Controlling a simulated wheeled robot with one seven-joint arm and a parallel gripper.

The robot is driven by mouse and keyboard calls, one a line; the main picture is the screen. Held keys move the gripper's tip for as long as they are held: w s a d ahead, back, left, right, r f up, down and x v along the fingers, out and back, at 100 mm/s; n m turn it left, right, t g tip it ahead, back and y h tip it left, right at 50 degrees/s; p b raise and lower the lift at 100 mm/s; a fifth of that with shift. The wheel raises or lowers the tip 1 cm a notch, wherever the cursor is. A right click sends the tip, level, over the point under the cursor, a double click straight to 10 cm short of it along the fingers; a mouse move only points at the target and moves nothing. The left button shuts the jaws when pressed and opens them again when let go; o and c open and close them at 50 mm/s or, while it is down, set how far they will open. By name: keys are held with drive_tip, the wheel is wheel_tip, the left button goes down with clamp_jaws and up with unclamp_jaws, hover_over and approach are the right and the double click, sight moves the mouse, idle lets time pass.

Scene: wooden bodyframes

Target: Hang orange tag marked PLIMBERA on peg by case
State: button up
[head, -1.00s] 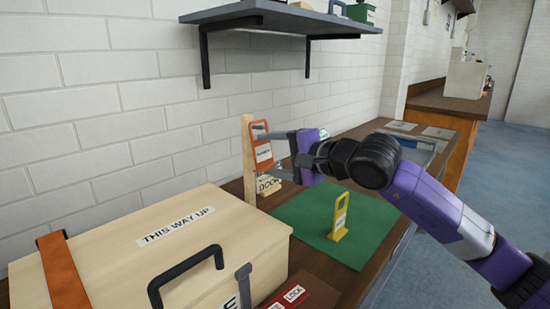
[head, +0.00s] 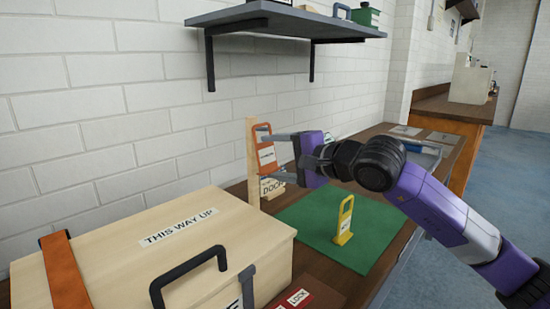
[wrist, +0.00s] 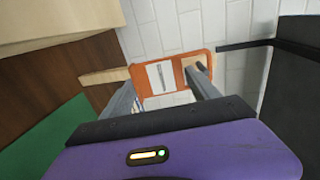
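The orange tag (head: 266,152) is upright against the front of a wooden post (head: 252,165) in the head view. Its white label is too small to read. The tag's handle opening is at its upper end, where the peg itself is hard to make out. In the wrist view the orange tag (wrist: 165,75) lies sideways before the post, which shows through its opening. My gripper (head: 279,156) has its fingers spread wide, one high and one low, just right of the tag. The wrist view shows the fingers (wrist: 163,82) apart, with tips near the tag; contact is unclear.
The wooden case (head: 150,245), labelled THIS WAY UP, stands left with a black handle. A yellow tag stand (head: 344,221) is on the green mat (head: 375,238). A DOCK sign (head: 272,187) is by the post. A shelf (head: 290,22) hangs above.

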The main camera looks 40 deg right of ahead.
drive_tip(key=o, duration=0.4)
drive_tip(key=v, duration=0.7)
drive_tip(key=shift+s, duration=0.4)
drive_tip(key=shift+r, duration=0.1)
